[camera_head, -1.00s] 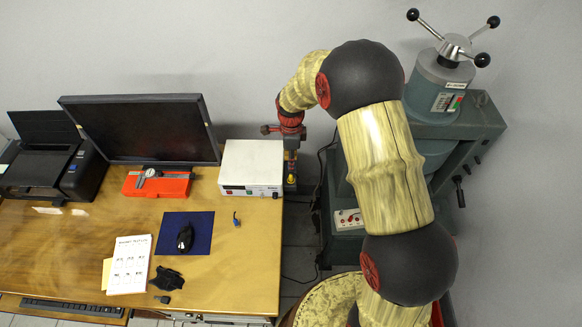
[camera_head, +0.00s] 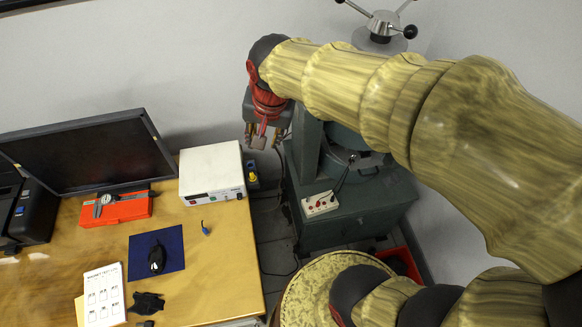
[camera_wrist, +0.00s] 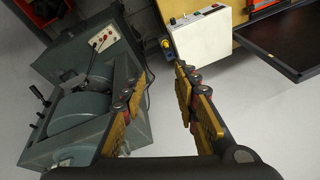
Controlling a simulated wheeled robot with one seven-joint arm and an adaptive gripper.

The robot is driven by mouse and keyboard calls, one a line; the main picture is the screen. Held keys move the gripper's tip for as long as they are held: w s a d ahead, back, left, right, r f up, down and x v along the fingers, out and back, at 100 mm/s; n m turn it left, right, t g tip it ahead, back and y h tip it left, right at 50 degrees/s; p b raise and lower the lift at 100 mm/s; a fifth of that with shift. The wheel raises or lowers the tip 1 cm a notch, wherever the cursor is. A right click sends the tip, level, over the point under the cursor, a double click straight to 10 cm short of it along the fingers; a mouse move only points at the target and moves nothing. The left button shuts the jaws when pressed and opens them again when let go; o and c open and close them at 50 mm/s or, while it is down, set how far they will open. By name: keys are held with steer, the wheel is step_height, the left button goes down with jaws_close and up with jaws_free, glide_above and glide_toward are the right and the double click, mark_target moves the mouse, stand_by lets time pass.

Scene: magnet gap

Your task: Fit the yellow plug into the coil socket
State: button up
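A small yellow piece, which looks like the yellow plug (camera_head: 252,174), is on a dark holder beside the right side of the white power box. It also shows in the wrist view (camera_wrist: 165,44), small and beyond my fingers. A white panel with red knobs or sockets (camera_head: 320,204) is on the front of the green magnet machine, and in the wrist view (camera_wrist: 103,39). I cannot tell which part is the coil socket. My gripper (camera_head: 263,143) hangs in the air between the power box and the machine. In the wrist view (camera_wrist: 160,72) its fingers are apart, with nothing between them.
The white power box (camera_head: 211,172) stands at the desk's right edge. A small blue item (camera_head: 205,228) lies on the desk near the blue mat (camera_head: 142,270). The green machine (camera_head: 365,215) stands right of a floor gap. A red bin (camera_head: 402,262) is beside it.

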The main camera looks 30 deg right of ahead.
steer(key=s+r+n+t, duration=0.2)
steer(key=s+n, duration=0.5)
steer(key=s, duration=0.6)
steer(key=shift+r+n, duration=0.3)
steer(key=shift+r, duration=0.25)
